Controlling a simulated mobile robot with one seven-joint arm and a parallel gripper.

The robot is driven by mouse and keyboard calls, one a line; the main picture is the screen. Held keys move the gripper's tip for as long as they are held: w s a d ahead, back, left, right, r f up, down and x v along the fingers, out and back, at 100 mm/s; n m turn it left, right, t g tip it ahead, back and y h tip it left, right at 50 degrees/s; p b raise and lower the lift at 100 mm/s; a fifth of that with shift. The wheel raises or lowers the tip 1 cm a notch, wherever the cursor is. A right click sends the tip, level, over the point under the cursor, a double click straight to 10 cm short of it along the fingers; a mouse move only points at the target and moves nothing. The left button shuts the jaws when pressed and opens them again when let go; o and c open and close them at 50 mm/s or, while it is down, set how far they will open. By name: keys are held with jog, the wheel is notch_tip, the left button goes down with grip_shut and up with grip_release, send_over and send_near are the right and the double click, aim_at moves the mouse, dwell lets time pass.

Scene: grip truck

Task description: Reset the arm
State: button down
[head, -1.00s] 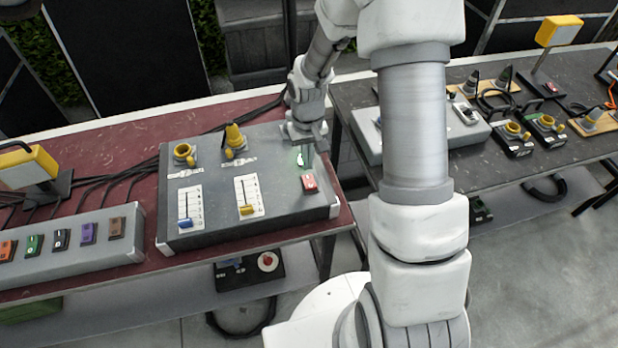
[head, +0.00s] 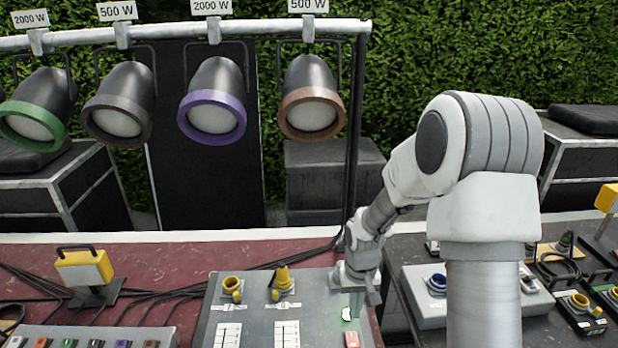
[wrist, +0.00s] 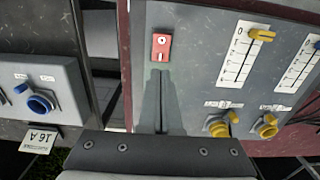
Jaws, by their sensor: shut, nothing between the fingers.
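My gripper (head: 357,305) is over the right part of a grey control box on the red table. In the wrist view my gripper (wrist: 160,105) shows as two thin fingers close together with nothing between them. The grey control box (head: 250,318) carries a red switch (head: 352,339), which also shows just beyond the fingertips in the wrist view (wrist: 161,47). A small green light glows near the fingers in the head view. Two yellow round sockets (head: 232,286) sit at the back of the box, one with a yellow plug (head: 282,280) in it.
Several stage lamps (head: 308,100) hang from a white bar (head: 180,30) behind the table. Another grey box with a blue socket (head: 437,282) stands on the dark table at the right.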

jog(key=s+r+t+b, duration=0.1)
jog(key=s+r, duration=0.3)
jog(key=r, duration=0.3)
jog(key=s+r+t, duration=0.2)
jog(key=s+r, duration=0.1)
jog(key=r, duration=0.4)
jog(key=s+r+t+b, duration=0.1)
jog(key=s+r, duration=0.3)
jog(key=r, duration=0.3)
jog(key=s+r+t, duration=0.1)
jog(key=s+r, duration=0.2)
jog(key=s, duration=0.6)
jog(key=shift+s+r+t, duration=0.2)
jog(key=shift+r+t, duration=0.1)
jog(key=shift+a, duration=0.1)
